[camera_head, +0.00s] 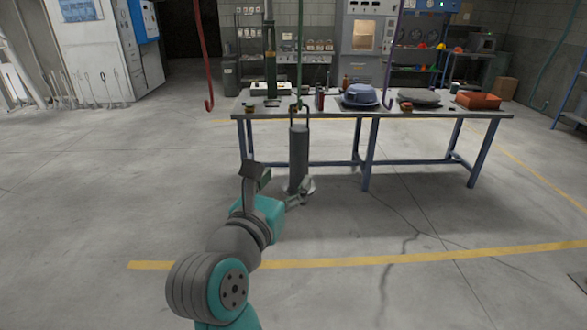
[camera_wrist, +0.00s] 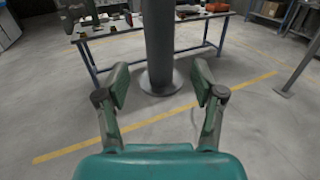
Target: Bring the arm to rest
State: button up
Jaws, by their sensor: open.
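My arm reaches up from the bottom of the head view, and its gripper (camera_head: 300,192) is low in front of the workbench. In the wrist view my gripper (camera_wrist: 160,75) is open, its two fingers wide apart with nothing held between them. A grey cylindrical hood (camera_head: 299,155) hangs upright below the green hook (camera_head: 299,60), just by the gripper. The hood also shows in the wrist view (camera_wrist: 158,40), with a flared round lower end, beyond the open fingers and apart from them. Its lower end is partly hidden by my gripper in the head view.
A workbench (camera_head: 430,114) stands behind, with a blue hood (camera_head: 360,95) and a red-orange bin (camera_head: 478,100) on it. A red hook (camera_head: 208,104) hangs at left and a purple hook (camera_head: 388,103) at right. The floor left of my arm is clear.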

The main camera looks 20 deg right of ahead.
jog(key=s+d+f+n+t+h, duration=0.2)
jog(key=s+d+f+n+h, duration=0.25)
jog(key=s, duration=0.45)
jog(key=s+d+f+n+t+h, duration=0.1)
jog(key=s+d+f+n+h, duration=0.25)
jog(key=s+f+n, duration=0.35)
jog(key=s+a+f+n+g+y, duration=0.1)
jog(key=s+a+f+n+y, duration=0.1)
jog(key=s+f+n+y, duration=0.8)
jog(key=s+a+f+n+y, duration=0.2)
jog(key=s+f+n+y, duration=0.7)
jog(key=s+n, duration=0.7)
notch_tip(320, 180, down, 2)
jog(key=n, duration=0.6)
jog(key=shift+s+a+f+n+g+y, duration=0.15)
jog(key=shift+a+f+n+g+y, duration=0.05)
jog(key=shift+n+g+y, duration=0.2)
